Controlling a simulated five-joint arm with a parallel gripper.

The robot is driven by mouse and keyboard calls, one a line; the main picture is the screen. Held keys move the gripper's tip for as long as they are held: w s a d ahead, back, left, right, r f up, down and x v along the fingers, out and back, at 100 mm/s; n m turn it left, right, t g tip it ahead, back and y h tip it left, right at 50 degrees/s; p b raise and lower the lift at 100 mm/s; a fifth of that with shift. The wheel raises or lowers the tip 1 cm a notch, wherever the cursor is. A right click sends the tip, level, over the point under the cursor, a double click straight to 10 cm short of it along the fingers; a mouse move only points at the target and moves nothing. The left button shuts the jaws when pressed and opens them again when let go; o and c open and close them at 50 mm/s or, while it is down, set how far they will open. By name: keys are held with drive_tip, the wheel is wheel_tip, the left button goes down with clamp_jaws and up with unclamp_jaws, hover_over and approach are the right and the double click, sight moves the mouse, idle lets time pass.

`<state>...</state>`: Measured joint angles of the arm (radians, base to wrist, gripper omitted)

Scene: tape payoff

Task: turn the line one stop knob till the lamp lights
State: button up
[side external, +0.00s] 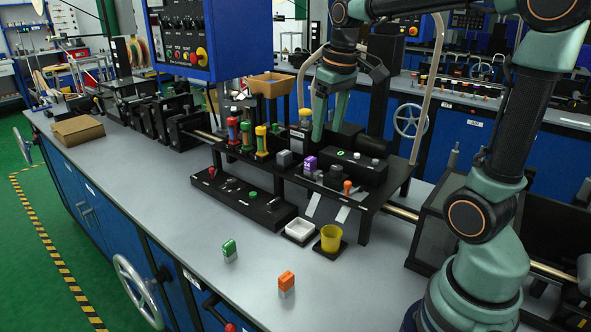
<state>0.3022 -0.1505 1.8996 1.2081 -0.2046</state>
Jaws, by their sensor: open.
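My gripper (329,115) points down over the black raised rack, with its two teal fingers apart and nothing seen between them. A low black control strip (240,202) lies on the bench in front of the rack, with a red knob (212,172) at its left end, small dark controls along it and a green button (253,193). My gripper is behind and to the right of this strip, not touching it. Red, green and yellow upright columns (262,141) stand on the rack. I cannot tell which knob is line one's stop, or whether any column is a lit lamp.
A purple block (310,163) and a black box with a green mark (341,153) sit on the rack near my gripper. A white tray (299,231), yellow cup (331,238), green block (229,250) and orange block (287,282) stand in front.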

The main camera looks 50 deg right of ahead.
drive_tip(key=g, duration=0.2)
hover_over(337, 167)
drive_tip(key=f, duration=0.1)
drive_tip(key=shift+m+y, duration=0.3)
wheel_tip(337, 167, down, 13)
drive_tip(key=shift+a+r, duration=0.1)
drive_tip(key=shift+r, duration=0.05)
drive_tip(key=shift+c, duration=0.3)
clamp_jaws()
